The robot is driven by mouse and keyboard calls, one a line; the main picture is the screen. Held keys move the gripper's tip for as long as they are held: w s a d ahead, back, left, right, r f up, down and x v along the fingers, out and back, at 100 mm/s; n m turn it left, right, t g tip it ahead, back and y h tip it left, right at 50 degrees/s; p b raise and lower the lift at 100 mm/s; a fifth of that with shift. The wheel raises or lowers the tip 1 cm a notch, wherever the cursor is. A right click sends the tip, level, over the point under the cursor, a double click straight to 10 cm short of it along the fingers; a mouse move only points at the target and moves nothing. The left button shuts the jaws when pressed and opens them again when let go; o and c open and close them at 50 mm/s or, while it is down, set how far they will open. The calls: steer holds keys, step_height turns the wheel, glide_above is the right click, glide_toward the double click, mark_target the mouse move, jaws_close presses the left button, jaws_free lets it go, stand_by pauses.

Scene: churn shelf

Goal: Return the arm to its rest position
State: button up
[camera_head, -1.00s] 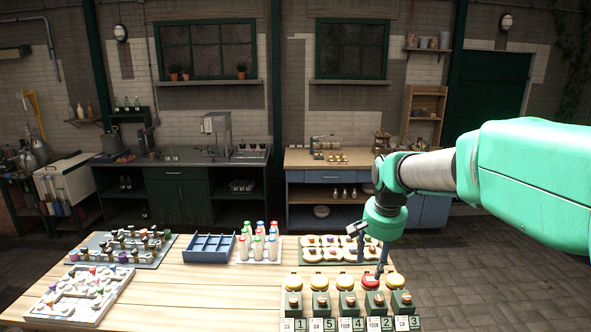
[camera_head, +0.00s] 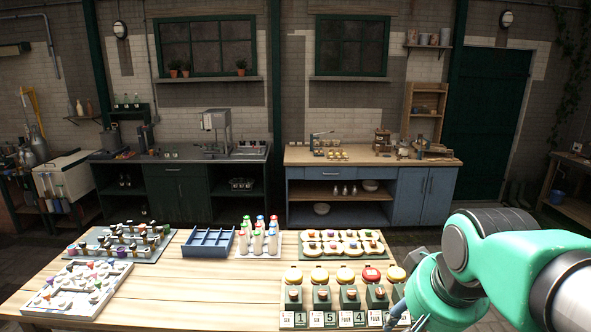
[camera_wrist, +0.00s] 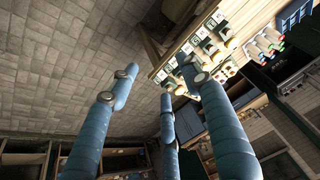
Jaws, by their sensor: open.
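My arm, green with a dark joint, reaches in from the right side of the head view. My gripper (camera_head: 400,308) is at the table's right front edge, mostly hidden behind the arm's green wrist. In the wrist view my gripper (camera_wrist: 150,85) shows its blue fingers spread wide apart. Nothing is between them. Beyond the fingers are the tiled floor and the corner of the wooden table (camera_head: 160,300).
On the table's right stands a row of numbered green stands (camera_head: 348,296) near my gripper, with yellow and red lids behind. Further back are a tray of round items (camera_head: 377,248), bottles (camera_head: 258,243), a blue divided box (camera_head: 185,250) and trays at left. Floor right of the table is clear.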

steer(key=s+f+n+b, duration=0.1)
steer(key=s+f, duration=0.3)
steer(key=s, duration=0.4)
steer(key=shift+s+t, duration=0.3)
steer(key=shift+t, duration=0.1)
stand_by(1.9)
